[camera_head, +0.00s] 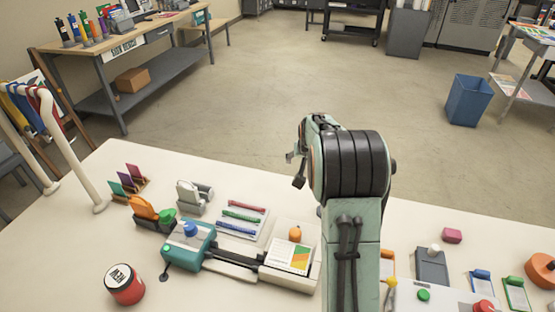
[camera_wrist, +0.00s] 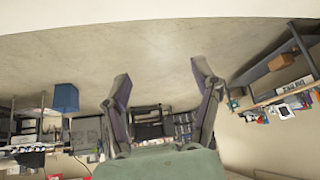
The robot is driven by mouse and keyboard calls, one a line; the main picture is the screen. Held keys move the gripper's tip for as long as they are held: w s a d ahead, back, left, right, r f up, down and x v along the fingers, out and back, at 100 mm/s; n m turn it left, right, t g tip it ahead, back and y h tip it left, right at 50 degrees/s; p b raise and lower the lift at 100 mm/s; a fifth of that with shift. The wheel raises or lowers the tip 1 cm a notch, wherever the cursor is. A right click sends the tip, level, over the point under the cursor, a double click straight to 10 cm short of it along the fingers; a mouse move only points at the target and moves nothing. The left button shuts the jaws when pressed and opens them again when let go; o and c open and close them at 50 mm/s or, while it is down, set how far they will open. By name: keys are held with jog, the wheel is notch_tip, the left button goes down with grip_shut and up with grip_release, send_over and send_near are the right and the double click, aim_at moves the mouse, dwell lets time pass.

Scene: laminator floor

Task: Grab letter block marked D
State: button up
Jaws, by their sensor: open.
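I cannot make out a letter D on anything in either view. A small pink block-like item (camera_head: 452,236) lies on the right part of the table, and no letter can be read on it. My gripper (camera_wrist: 162,76) is open and empty in the wrist view, its two dark fingers spread apart and facing the room. In the head view my gripper (camera_head: 296,165) shows partly behind my arm, raised above the table's far edge. My arm hides a strip of the table right of centre.
The cream table (camera_head: 60,265) holds a teal laminator-like device (camera_head: 190,250), a red-and-white round container (camera_head: 124,284), coloured pens (camera_head: 240,216) and an orange round item (camera_head: 541,270). A white rack (camera_head: 70,150) stands at left. A blue bin (camera_head: 469,100) is on the open floor beyond.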

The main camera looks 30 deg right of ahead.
jog(key=s+d+f+g, duration=0.1)
jog(key=s+d+f, duration=0.1)
jog(key=f, duration=0.2)
jog(key=s+d+f+m, duration=0.1)
jog(key=d+f, duration=0.1)
jog(key=f, duration=0.2)
jog(key=s+d+f+g, duration=0.1)
jog(key=s+d+f, duration=0.1)
jog(key=f, duration=0.2)
jog(key=shift+s+d+m+g, duration=0.25)
jog(key=shift+s+m+g, duration=0.05)
jog(key=shift+m, duration=0.1)
jog(key=x, duration=0.4)
jog(key=shift+w+f, duration=0.15)
jog(key=shift+f, duration=0.25)
jog(key=shift+w+d+f, duration=0.15)
jog(key=shift+w+f, duration=0.1)
jog(key=shift+f, duration=0.3)
grip_shut()
